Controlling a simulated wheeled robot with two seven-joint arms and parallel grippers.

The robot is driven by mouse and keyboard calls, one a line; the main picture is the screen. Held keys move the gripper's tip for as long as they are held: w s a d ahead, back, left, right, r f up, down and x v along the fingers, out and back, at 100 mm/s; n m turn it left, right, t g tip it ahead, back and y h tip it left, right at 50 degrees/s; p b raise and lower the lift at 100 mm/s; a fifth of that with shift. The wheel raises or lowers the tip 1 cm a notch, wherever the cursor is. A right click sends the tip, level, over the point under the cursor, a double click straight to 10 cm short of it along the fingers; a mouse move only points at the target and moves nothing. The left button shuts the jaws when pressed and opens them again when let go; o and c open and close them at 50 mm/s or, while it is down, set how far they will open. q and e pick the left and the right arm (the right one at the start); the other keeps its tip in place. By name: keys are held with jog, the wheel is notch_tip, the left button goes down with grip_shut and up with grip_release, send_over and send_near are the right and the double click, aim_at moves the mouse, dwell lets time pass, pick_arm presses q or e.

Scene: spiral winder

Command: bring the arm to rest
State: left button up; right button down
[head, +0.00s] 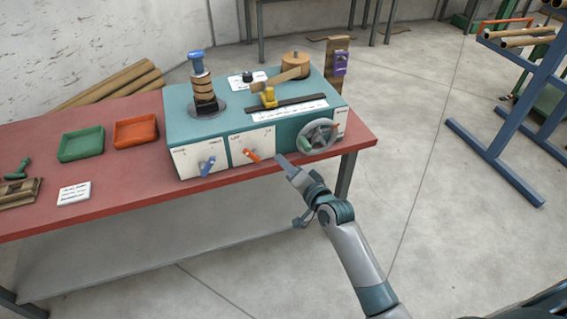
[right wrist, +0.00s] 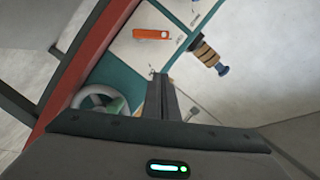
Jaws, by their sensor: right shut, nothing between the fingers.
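My right arm reaches in from the lower right of the head view. Its gripper (head: 284,163) is shut and empty, just in front of the winder's front face, between the orange lever (head: 252,155) and the handwheel (head: 318,136). In the right wrist view the shut fingers (right wrist: 161,80) point toward the machine front, with the orange lever (right wrist: 151,34) beyond them and the handwheel (right wrist: 98,100) at the left. I cannot tell whether the fingertips touch the machine. The teal winder (head: 230,126) stands on the red table (head: 130,170). My left gripper is not in view.
A blue lever (head: 207,166) is on the winder's front left. A green tray (head: 82,144) and an orange tray (head: 135,131) lie left of it, near a white card (head: 74,193). A blue rack (head: 500,110) stands right; the floor between is clear.

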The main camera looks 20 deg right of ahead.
jog(key=s+d+f+n+g+h+b, duration=0.1)
jog(key=s+f+n+g, duration=0.15)
jog(key=s+f, duration=0.8)
jog(key=s+f+n+g+h+b, duration=0.1)
jog(key=s+f+g, duration=0.2)
jog(key=f, duration=1.5)
jog(key=s+d+f+n+g+h, duration=0.15)
jog(key=s+f, duration=0.55)
jog(key=f, duration=0.7)
jog(key=s+d+f+n+g, duration=0.1)
jog(key=s+f+n+g, duration=0.1)
jog(key=s+f, duration=0.5)
jog(key=s+d+f+n+g+b, duration=0.1)
jog(key=s+f, duration=0.5)
jog(key=s, duration=1.4)
jog(key=s+f+n+g+b, duration=0.1)
jog(key=s+f+n+g, duration=0.2)
jog(key=s, duration=1.1)
notch_tip(320, 180, down, 5)
jog(key=shift+s+d+r+n+g, duration=0.2)
jog(key=shift+d+n+g, duration=0.15)
jog(key=shift+g, duration=0.75)
jog(key=shift+h, duration=0.25)
